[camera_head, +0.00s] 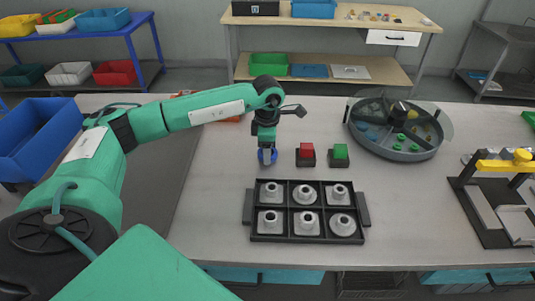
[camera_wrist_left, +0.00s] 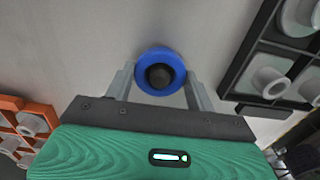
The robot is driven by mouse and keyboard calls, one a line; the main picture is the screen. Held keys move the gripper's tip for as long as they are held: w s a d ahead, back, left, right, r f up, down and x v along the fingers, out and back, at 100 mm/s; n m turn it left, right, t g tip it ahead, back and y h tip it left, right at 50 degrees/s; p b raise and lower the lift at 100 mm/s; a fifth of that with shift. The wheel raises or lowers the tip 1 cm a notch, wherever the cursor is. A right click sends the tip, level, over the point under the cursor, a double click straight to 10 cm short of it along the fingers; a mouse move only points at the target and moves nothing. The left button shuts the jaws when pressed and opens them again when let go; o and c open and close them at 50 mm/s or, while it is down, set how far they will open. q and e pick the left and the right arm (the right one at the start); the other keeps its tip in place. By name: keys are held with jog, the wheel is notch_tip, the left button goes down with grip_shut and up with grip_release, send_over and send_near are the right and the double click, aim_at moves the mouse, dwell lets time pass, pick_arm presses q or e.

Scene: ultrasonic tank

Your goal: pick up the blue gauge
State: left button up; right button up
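The blue gauge shows in the head view (camera_head: 265,158) at the back left of the grey worktable, left of the red block. In the left wrist view it is a round blue ring (camera_wrist_left: 143,84) with a dark centre. My left gripper (camera_head: 267,150) is right at it, pointing down. In the left wrist view the two fingers of the gripper (camera_wrist_left: 160,80) stand on either side of the ring, very close to its edges. Whether they press on it, I cannot tell. The gauge's underside is hidden. My right gripper is not in view.
A black tray (camera_head: 248,207) with several grey parts lies in front. A round divided tank (camera_head: 400,150) is at the back right, a yellow-handled fixture (camera_head: 505,166) farther right.

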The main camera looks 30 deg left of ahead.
pick_arm(q)
jog(key=c, duration=0.5)
jog(key=shift+r, duration=0.1)
